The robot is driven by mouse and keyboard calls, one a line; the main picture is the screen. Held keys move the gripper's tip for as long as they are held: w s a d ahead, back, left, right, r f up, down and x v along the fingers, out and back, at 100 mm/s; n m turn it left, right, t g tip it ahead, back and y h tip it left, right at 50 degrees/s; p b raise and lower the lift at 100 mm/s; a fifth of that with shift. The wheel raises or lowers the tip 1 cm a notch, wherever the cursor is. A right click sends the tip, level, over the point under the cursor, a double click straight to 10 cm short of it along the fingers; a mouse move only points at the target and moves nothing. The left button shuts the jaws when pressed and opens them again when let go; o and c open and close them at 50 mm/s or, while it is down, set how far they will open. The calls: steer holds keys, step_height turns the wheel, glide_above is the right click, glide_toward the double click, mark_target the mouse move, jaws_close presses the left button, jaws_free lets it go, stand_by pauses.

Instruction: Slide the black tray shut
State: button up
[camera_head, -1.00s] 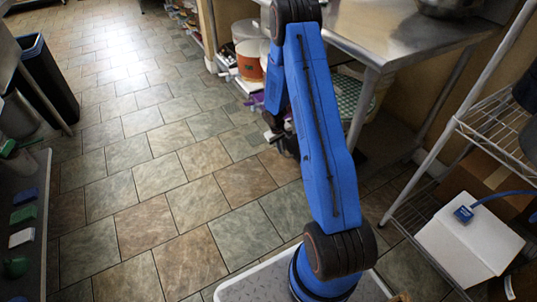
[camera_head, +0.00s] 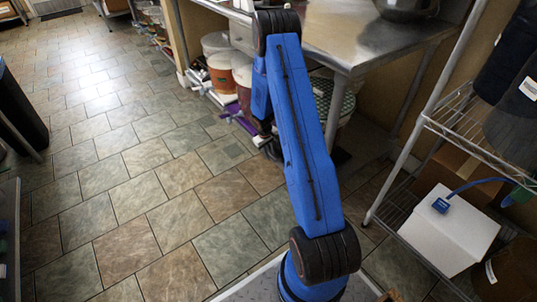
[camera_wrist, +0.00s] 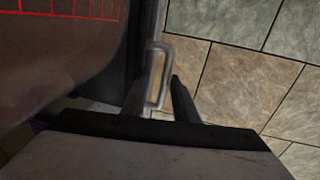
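In the wrist view, my gripper (camera_wrist: 156,80) has its two dark fingers apart, one on each side of a grey metal loop handle (camera_wrist: 164,75). A gap shows between the fingers, and I cannot tell whether either touches the handle. The handle is on the edge of a dark upright surface (camera_wrist: 139,35), which looks like the front of the black tray. The rest of the tray is out of sight. In the head view my arm hides most of the gripper and the tray cannot be made out.
A large brownish bucket with red grid lines (camera_wrist: 60,55) fills the wrist view's left. In the head view, buckets (camera_head: 222,76) stand under a steel table (camera_head: 345,35). A wire shelf with a white box (camera_head: 440,235) is at right. Tiled floor (camera_head: 150,200) is open at left.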

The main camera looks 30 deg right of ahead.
steer(key=shift+a, duration=0.15)
stand_by(0.5)
steer(key=a+r, duration=0.3)
steer(key=r, duration=1.4)
steer(key=shift+s, duration=0.1)
steer(key=s+a+r+t, duration=0.1)
steer(key=s+a+r, duration=0.35)
steer(key=r, duration=0.45)
steer(key=s+a+r, duration=0.4)
steer(key=s+r, duration=0.1)
steer(key=r, duration=0.3)
steer(key=s+a+r+t, duration=0.1)
steer(key=s+a+r, duration=0.4)
steer(key=r, duration=0.4)
steer(key=s+a+r+t, duration=0.1)
steer(key=s+a+r, duration=0.1)
steer(key=s, duration=0.6)
steer(key=s+a+r+y, duration=0.1)
steer(key=s+a+r, duration=0.2)
steer(key=s, duration=0.6)
steer(key=s+a+r+t+y, duration=0.1)
steer(key=s+a+r, duration=0.2)
steer(key=s+a, duration=0.2)
steer(key=s, duration=0.3)
steer(key=shift+s+a+m+t, duration=0.3)
steer(key=shift+s+a, duration=0.05)
steer(key=shift+s, duration=0.05)
